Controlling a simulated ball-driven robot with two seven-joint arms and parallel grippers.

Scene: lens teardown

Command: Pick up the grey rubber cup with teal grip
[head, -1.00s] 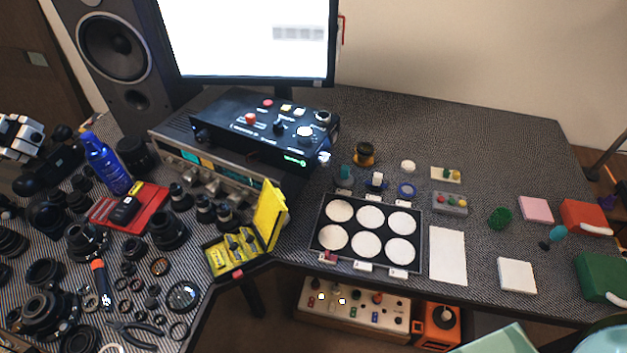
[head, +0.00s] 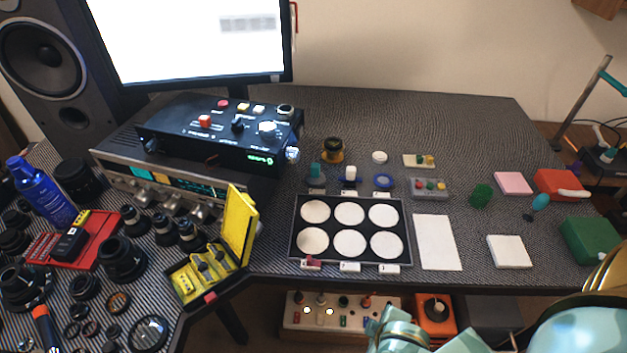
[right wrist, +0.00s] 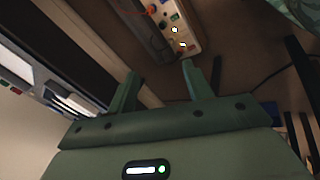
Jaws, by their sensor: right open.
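A small teal grip (head: 315,170) on a dark grey base stands behind the left part of the black tray in the head view. It looks like the grey rubber cup with teal grip, though it is small in the picture. My right gripper (right wrist: 160,80) is open and empty in the right wrist view, with its two green fingers apart. In the head view, pale teal parts of my right arm show at the bottom right, in front of the table and well away from the cup. My left gripper is not in view.
A black tray (head: 297,246) with white discs lies before the cup. A white-gripped piece (head: 349,173) and a blue ring (head: 383,183) stand right of it. A black control box (head: 190,140) is to its left. A teal-headed tool (head: 540,202) lies far right.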

